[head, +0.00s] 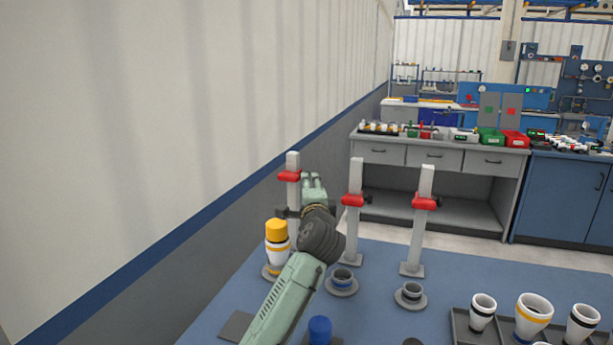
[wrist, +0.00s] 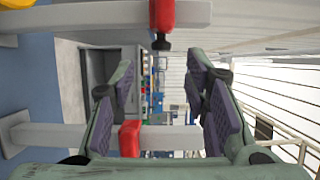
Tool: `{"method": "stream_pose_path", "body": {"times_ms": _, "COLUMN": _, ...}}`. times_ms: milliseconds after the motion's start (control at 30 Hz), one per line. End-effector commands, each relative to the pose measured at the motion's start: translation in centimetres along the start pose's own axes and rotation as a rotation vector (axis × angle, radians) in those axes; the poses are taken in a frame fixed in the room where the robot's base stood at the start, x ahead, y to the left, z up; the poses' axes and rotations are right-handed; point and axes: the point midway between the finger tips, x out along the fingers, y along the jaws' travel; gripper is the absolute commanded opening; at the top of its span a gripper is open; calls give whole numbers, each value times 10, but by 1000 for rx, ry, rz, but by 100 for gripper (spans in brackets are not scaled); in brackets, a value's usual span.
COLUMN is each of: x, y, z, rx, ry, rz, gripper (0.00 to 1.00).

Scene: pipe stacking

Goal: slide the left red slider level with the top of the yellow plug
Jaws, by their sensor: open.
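The left red slider (head: 289,176) sits high on the left grey post (head: 293,160). The yellow plug (head: 276,230) tops a white pipe in front of that post, and the slider stands above the plug's top. My gripper (head: 313,183) is open, just right of the left post in the head view. In the wrist view, a sideways picture, the left slider (wrist: 162,14) with its black knob lies at the top edge, outside my open fingers (wrist: 158,78). The yellow plug (wrist: 17,3) is cut off at the top left corner there. No slider is gripped.
The middle post's red slider (head: 353,200) and the right one (head: 426,203) sit lower. The middle slider (wrist: 130,138) also shows in the wrist view. Short sockets (head: 341,281) stand before these posts. A tray (head: 465,335) of white pipes is at the lower right.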

Motion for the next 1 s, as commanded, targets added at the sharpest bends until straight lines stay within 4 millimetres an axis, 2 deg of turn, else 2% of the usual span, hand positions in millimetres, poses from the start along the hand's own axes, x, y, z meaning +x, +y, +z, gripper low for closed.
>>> {"method": "stream_pose_path", "body": {"times_ms": 200, "x": 43, "y": -4, "z": 0, "rx": -1, "ry": 0, "rz": 0, "gripper": 42}}
{"method": "stream_pose_path", "body": {"times_ms": 400, "x": 67, "y": -3, "z": 0, "rx": -2, "ry": 0, "rz": -1, "gripper": 42}}
{"method": "stream_pose_path", "body": {"times_ms": 800, "x": 74, "y": -1, "z": 0, "rx": -3, "ry": 1, "rz": -3, "gripper": 42}}
{"method": "stream_pose_path", "body": {"times_ms": 1000, "x": 74, "y": -1, "z": 0, "rx": -3, "ry": 1, "rz": -3, "gripper": 29}}
